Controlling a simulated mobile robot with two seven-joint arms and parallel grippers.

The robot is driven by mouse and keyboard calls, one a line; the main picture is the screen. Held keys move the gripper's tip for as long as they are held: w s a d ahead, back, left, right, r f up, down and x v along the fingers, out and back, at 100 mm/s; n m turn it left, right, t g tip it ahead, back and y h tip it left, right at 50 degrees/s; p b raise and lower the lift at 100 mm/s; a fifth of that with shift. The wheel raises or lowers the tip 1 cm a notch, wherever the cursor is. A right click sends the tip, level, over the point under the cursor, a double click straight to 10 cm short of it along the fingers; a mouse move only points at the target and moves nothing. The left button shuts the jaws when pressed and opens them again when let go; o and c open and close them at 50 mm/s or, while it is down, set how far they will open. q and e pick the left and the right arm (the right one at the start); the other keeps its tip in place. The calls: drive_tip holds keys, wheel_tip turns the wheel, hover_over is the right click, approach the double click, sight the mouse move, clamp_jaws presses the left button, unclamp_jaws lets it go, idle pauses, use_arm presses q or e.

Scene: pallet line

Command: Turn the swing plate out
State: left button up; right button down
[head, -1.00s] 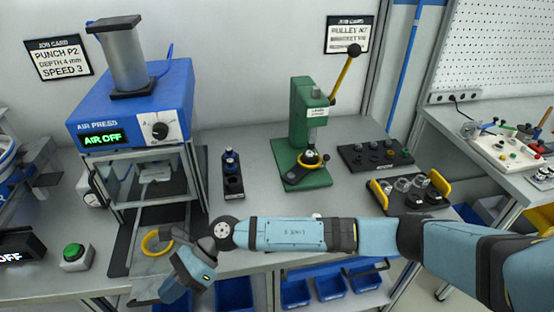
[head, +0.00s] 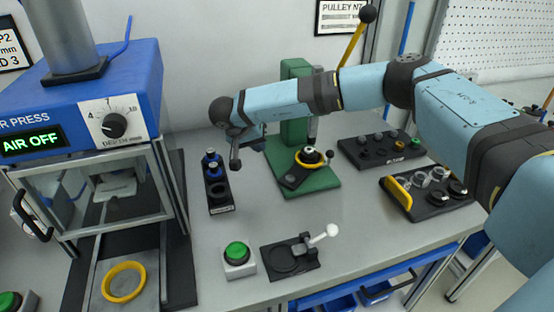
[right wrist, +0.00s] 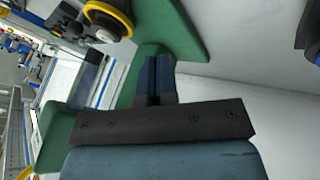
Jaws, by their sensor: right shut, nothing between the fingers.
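The green hand press (head: 294,125) stands on the bench. On its green base lies a dark swing plate (head: 294,178) with a yellow-rimmed round part (head: 308,157) at its right end and a small black knob beside it. I cannot tell exactly how far the plate is turned. My right gripper (head: 235,166) is shut and empty, hanging left of the press. The right wrist view shows its closed fingers (right wrist: 152,62) by the green press, with the yellow-rimmed part (right wrist: 108,20) and dark plate at upper left. My left gripper is not in view.
The air press (head: 80,110), reading AIR OFF, stands at left. A green button box (head: 238,258) and a white-handled fixture (head: 290,258) are in front. Part trays (head: 425,190) lie at right.

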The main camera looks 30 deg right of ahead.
sight(304, 163)
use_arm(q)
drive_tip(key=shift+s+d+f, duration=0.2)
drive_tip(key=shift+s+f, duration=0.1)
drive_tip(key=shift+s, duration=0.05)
use_arm(e)
drive_tip(key=shift+w+d+r, duration=0.2)
drive_tip(key=shift+d, duration=0.2)
drive_tip(key=b+x, duration=0.1)
drive_tip(key=x, duration=0.9)
drive_tip(key=shift+w+r, duration=0.1)
drive_tip(key=shift+w, duration=0.05)
drive_tip(key=d, duration=0.1)
drive_tip(key=s+d, duration=0.1)
drive_tip(key=d, duration=0.1)
drive_tip(key=shift+s, duration=0.25)
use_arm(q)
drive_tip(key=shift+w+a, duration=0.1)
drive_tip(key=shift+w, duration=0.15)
use_arm(e)
drive_tip(key=shift+s+d, duration=0.15)
drive_tip(key=shift+d, duration=0.2)
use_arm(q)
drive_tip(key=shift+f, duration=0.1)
